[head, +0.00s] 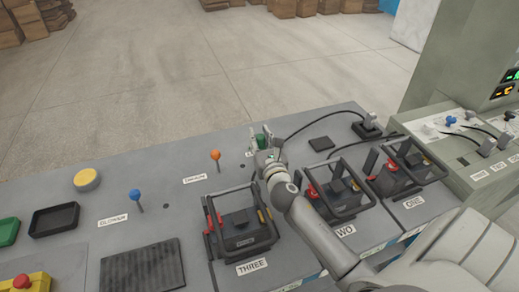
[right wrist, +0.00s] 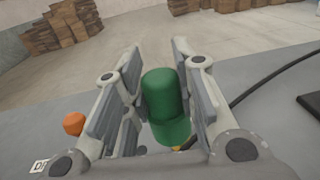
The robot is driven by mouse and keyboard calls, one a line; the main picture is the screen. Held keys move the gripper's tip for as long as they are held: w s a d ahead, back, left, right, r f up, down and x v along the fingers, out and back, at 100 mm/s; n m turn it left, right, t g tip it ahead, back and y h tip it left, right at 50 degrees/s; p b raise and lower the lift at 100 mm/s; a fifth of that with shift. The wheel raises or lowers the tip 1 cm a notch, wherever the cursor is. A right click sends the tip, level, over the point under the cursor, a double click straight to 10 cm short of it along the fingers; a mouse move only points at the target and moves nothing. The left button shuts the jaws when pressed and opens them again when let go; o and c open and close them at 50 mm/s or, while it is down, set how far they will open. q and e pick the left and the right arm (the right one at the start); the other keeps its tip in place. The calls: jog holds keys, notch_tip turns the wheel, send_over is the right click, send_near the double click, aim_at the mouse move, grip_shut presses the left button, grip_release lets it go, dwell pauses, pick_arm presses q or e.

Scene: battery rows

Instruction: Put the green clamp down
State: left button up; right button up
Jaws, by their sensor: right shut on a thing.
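The green clamp (right wrist: 166,105) is between the fingers of my right gripper (right wrist: 152,90) in the right wrist view. In the head view the right gripper (head: 264,148) is over the far part of the grey bench, with a bit of the green clamp (head: 261,140) showing between its fingers. The gripper is shut on the clamp. My left gripper is not in view.
An orange-knobbed lever (head: 215,156) stands left of the gripper. A black cable (head: 310,122) runs just right of it to a plug. Caged batteries labelled THREE (head: 240,222), WO and ONE (head: 405,170) line the near side.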

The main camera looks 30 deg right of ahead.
aim_at(260, 139)
jog(key=shift+w+d+f, duration=0.2)
jog(key=shift+w+f, duration=0.15)
jog(key=shift+f, duration=0.15)
jog(key=shift+w+d+f, duration=0.2)
jog(key=shift+w+f, duration=0.15)
jog(key=shift+f, duration=0.1)
jog(key=shift+w+d+f+b, duration=0.1)
jog(key=shift+w+f+b, duration=0.1)
jog(key=shift+b, duration=0.15)
notch_tip(260, 139, down, 3)
jog(key=shift+w+f+b, duration=0.1)
jog(key=shift+b, duration=0.6)
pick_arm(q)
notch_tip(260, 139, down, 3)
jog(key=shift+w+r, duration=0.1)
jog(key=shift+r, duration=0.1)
pick_arm(e)
jog(key=shift+f, duration=0.1)
jog(key=shift+f, duration=0.1)
jog(key=o, duration=0.7)
jog(key=shift+c, duration=0.2)
jog(key=o, duration=0.4)
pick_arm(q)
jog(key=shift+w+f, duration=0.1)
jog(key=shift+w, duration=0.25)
